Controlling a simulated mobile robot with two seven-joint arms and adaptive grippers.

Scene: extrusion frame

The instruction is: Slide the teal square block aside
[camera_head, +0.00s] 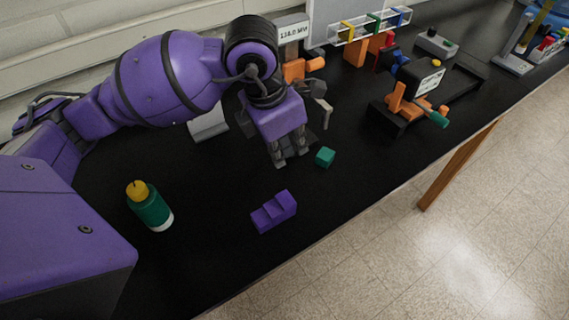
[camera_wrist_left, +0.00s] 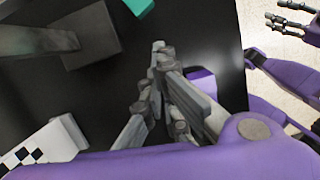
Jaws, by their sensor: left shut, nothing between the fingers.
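The teal square block (camera_head: 325,157) lies on the black bench top, just right of my left gripper (camera_head: 281,162) in the head view. A teal piece also shows at the top edge of the left wrist view (camera_wrist_left: 139,6), mostly cut off. My left gripper is shut and empty, pointing down close to the bench. A small gap shows between its fingers and the teal block. In the left wrist view its fingers (camera_wrist_left: 162,60) come together. My right gripper (camera_wrist_left: 288,24) shows small at that view's top right; its jaw state is unclear.
A purple stepped block (camera_head: 274,212) lies nearer the front edge, and a green bottle with a yellow cap (camera_head: 150,205) stands at left. An orange and black fixture (camera_head: 405,105) stands to the right. Bare bench surrounds the teal block toward the front edge.

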